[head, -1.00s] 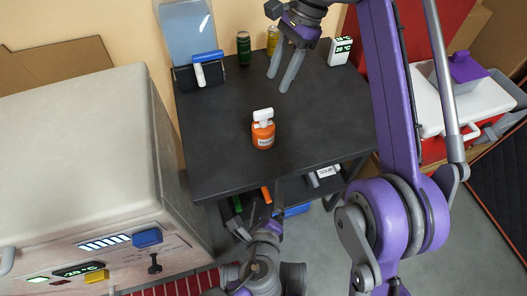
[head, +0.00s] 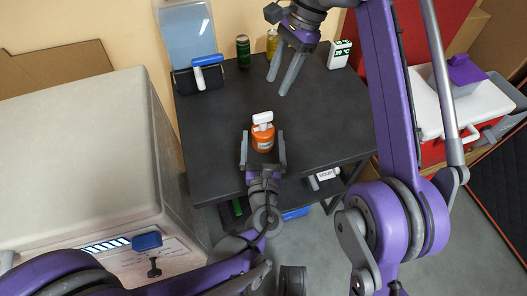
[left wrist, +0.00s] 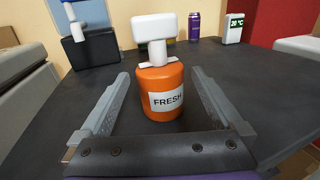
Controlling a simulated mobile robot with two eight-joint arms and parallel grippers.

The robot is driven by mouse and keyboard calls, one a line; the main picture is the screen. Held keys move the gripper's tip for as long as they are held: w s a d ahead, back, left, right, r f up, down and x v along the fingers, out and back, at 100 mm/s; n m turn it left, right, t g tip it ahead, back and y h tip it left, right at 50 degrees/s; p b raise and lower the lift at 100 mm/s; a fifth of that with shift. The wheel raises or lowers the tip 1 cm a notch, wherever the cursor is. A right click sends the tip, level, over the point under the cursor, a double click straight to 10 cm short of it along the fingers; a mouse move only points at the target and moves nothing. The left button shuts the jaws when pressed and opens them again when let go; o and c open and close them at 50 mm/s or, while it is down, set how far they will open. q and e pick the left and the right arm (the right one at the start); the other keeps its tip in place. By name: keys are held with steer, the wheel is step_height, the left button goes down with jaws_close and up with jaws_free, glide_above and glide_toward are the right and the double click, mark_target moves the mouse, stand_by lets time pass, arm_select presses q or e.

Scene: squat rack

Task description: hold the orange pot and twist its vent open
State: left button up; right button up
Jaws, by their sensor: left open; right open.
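The orange pot (head: 263,142) stands upright on the dark table, with a white T-shaped vent (head: 263,118) on top. In the left wrist view the pot (left wrist: 163,95) shows a white label reading FRESH, and its vent (left wrist: 154,35) rises above it. My left gripper (head: 264,150) is open, with one finger on each side of the pot; in the left wrist view gaps show between the fingers (left wrist: 160,98) and the pot. My right gripper (head: 277,87) is open and empty above the back of the table, behind and to the right of the pot.
On the table (head: 225,155), a dark holder with a blue-and-white tool (head: 207,70) stands at the back left. A green can (head: 243,52), a yellow can (head: 272,40) and a white temperature display (head: 340,54) stand along the back. A large pale chest (head: 80,150) is to the left.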

mark_target(263, 123)
arm_select(q)
steer(key=w, duration=0.5)
steer(key=shift+w, duration=0.4)
steer(key=shift+c, duration=0.2)
jaws_close()
stand_by(0.4)
stand_by(0.9)
stand_by(1.1)
